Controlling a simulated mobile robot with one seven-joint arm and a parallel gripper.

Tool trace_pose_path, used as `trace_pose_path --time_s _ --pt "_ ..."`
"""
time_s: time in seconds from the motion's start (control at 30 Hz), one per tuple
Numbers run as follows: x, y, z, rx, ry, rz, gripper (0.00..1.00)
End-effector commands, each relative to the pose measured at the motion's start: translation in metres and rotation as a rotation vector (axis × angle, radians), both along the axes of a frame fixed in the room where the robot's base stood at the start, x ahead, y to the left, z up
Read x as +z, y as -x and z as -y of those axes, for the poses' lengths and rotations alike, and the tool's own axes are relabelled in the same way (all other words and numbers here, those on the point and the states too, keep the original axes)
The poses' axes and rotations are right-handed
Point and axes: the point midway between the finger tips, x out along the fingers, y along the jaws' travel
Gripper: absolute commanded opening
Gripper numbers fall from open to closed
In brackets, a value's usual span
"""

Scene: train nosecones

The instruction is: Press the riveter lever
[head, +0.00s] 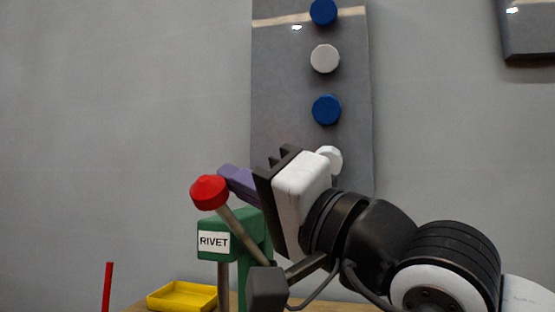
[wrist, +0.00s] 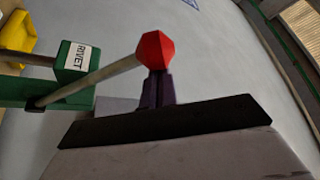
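The green riveter (head: 247,226) with a white RIVET label stands at the lower middle of the head view, and its green body (wrist: 75,62) is at the left of the wrist view. Its lever (head: 239,234) slants up to a red knob (head: 208,192); the wrist view also shows the lever (wrist: 100,75) and the knob (wrist: 155,50). My gripper (head: 228,174) has purple fingers, which lie together, apparently shut with nothing between them. Its fingertips (wrist: 157,77) are right by the knob, which partly hides them in the wrist view; contact cannot be told.
A yellow tray (head: 182,297) sits on the table left of the riveter. A thin red rod (head: 107,288) stands further left. A grey wall panel (head: 290,90) with blue and white round knobs is behind my gripper.

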Motion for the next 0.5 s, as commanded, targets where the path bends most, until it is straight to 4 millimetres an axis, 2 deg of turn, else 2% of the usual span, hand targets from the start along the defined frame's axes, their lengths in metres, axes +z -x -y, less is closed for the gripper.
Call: trace_pose_path --time_s 0.03,0.5 --pt "-0.02 0.006 -0.003 0.005 0.012 0.031 0.0" --pt "-0.079 0.038 -0.014 0.002 0.014 0.028 0.0"
